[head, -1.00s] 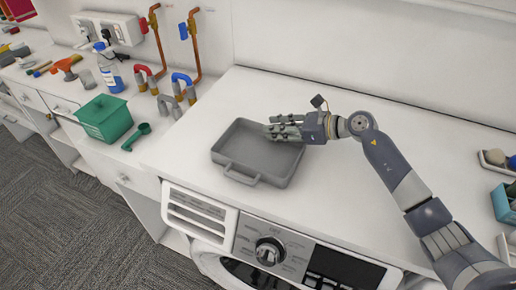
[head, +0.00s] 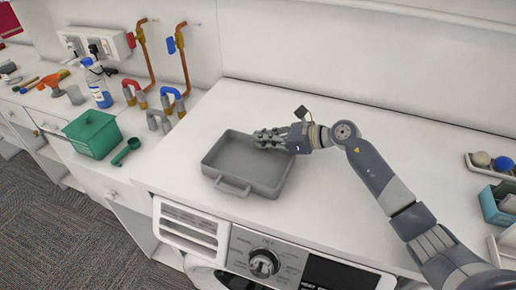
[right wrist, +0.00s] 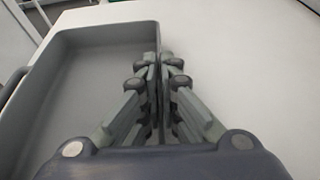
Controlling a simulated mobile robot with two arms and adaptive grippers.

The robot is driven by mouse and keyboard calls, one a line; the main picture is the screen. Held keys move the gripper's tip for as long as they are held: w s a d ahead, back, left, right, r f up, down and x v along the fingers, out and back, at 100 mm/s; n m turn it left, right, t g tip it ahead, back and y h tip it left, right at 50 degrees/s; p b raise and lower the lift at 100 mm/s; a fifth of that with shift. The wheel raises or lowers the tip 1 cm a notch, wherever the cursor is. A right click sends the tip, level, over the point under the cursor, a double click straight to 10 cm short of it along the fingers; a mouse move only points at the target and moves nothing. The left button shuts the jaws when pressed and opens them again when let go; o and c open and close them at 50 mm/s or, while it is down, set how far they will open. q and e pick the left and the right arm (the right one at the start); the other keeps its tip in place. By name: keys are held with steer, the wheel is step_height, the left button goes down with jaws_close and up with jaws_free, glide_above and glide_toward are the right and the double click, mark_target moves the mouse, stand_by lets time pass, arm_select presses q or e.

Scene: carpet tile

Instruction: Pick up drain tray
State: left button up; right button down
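The drain tray (head: 225,187) is a grey, shallow rectangular tray with a loop handle on its front side. It lies on the white worktop above the washing machine. My right gripper (head: 268,139) is at the tray's back right part, reaching in from the right. In the right wrist view the tray (right wrist: 85,45) fills the left side. The right gripper's fingers (right wrist: 160,75) are close together there, one on each side of the tray's wall, and look shut on it. The wall between the fingers is mostly hidden. My left gripper is not in view.
A green box (head: 92,134) and green scoop (head: 126,152) are left of the tray. Pipe fittings (head: 158,105) and a spray bottle (head: 97,82) stand behind them. A blue bin (head: 497,203) is at far right. The worktop behind the tray is clear.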

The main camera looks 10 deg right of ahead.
steer(key=shift+r+b, duration=0.4)
steer(key=shift+r, duration=0.2)
steer(key=shift+s+d+r+b, duration=0.1)
steer(key=shift+s+r+b, duration=0.05)
steer(key=shift+r+b, duration=0.3)
steer(key=shift+s+d+r+b, duration=0.1)
steer(key=shift+s+r+b, duration=0.1)
steer(key=shift+r, duration=0.3)
steer(key=s+d+b, duration=0.1)
steer(key=s, duration=0.3)
steer(key=s+d+b, duration=0.1)
steer(key=s+b, duration=0.1)
steer(key=s, duration=0.2)
steer(key=s+d+r+b, duration=0.1)
steer(key=s+b, duration=0.1)
steer(key=s, duration=0.2)
steer(key=shift+s+d+r, duration=0.1)
steer(key=shift+s+d, duration=0.2)
steer(key=shift+s, duration=0.1)
steer(key=shift+s+d+r+b, duration=0.15)
steer(key=shift+s+b, duration=0.05)
steer(key=shift+s, duration=0.25)
steer(key=shift+s+d+r+b, duration=0.1)
steer(key=shift+s+r+b, duration=0.05)
steer(key=shift+s, duration=0.3)
